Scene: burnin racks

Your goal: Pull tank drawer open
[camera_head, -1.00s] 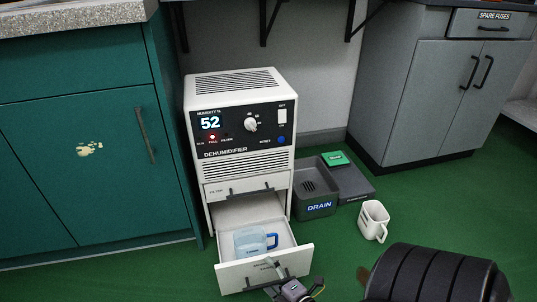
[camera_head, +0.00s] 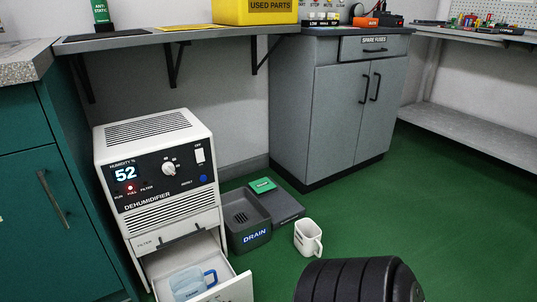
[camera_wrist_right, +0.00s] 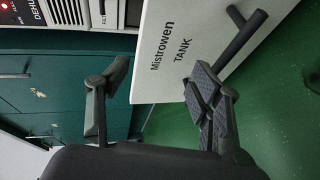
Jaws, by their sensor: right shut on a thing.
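The tank drawer (camera_head: 232,289) at the bottom of the white dehumidifier (camera_head: 160,160) stands pulled out. A clear blue tank (camera_head: 190,284) with a blue handle sits inside it. The right wrist view shows the white drawer front (camera_wrist_right: 170,75) marked "Mistrowen TANK", with its dark bar handle (camera_wrist_right: 240,40). My right gripper (camera_wrist_right: 162,78) is at this front, shut on the handle, though the grip itself is hard to make out. My right gripper is below the head view's edge. My left gripper is not in view.
A drain box (camera_head: 246,228) and a white mug (camera_head: 308,238) are on the green floor right of the drawer. A teal cabinet (camera_head: 40,220) stands close on the left. A grey cabinet (camera_head: 335,125) stands behind. Floor at the right is clear.

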